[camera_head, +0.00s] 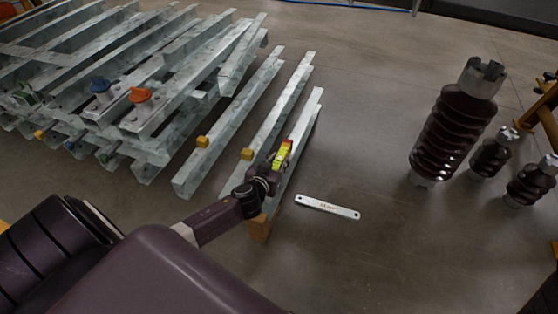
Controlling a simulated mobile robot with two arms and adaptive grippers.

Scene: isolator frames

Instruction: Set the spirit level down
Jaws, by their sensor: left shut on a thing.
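The spirit level (282,154) is a short yellow-green bar with an orange-red end. My left gripper (275,167) is shut on it, near the right-hand galvanized beam (301,140). The level appears over this beam; I cannot tell whether it touches the metal. My left arm reaches in from the lower left and hides part of the beam. My right gripper is not in view.
A flat metal plate (328,207) lies on the floor right of the beam. Stacked galvanized beams (120,80) fill the left. Dark ribbed insulators (455,125) stand at the right.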

